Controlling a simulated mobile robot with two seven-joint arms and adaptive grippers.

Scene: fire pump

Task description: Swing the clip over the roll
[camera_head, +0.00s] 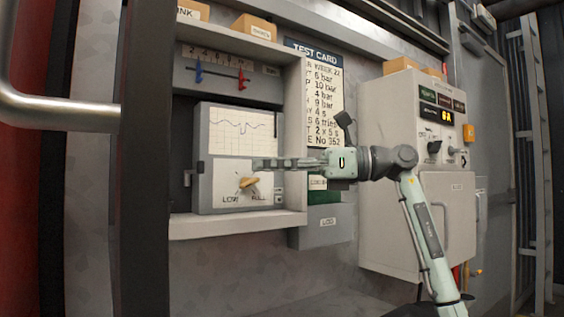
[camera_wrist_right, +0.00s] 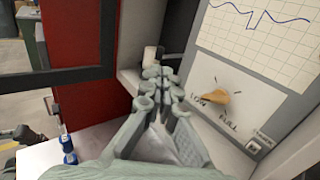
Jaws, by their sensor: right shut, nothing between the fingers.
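The chart recorder (camera_head: 205,150) stands in the wall recess, with a wavy trace on its white paper and an orange LOW/FULL knob (camera_head: 249,183). A dark bracket (camera_head: 187,178) sits at its left side; I cannot tell whether it is the clip. My right gripper (camera_head: 256,163) is shut and empty, reaching left across the recorder's front just above the knob. In the right wrist view its fingers (camera_wrist_right: 162,75) are together, and a pale cylinder (camera_wrist_right: 150,56) shows beyond them, partly hidden. I cannot tell whether this is the roll. My left gripper is out of view.
The recess shelf edge (camera_head: 235,225) runs below the recorder. A blue and a red lever (camera_head: 240,78) are above it. A test card (camera_head: 322,100) hangs to the right, and a control cabinet (camera_head: 385,110) stands further right. A metal rail (camera_head: 60,108) is at left.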

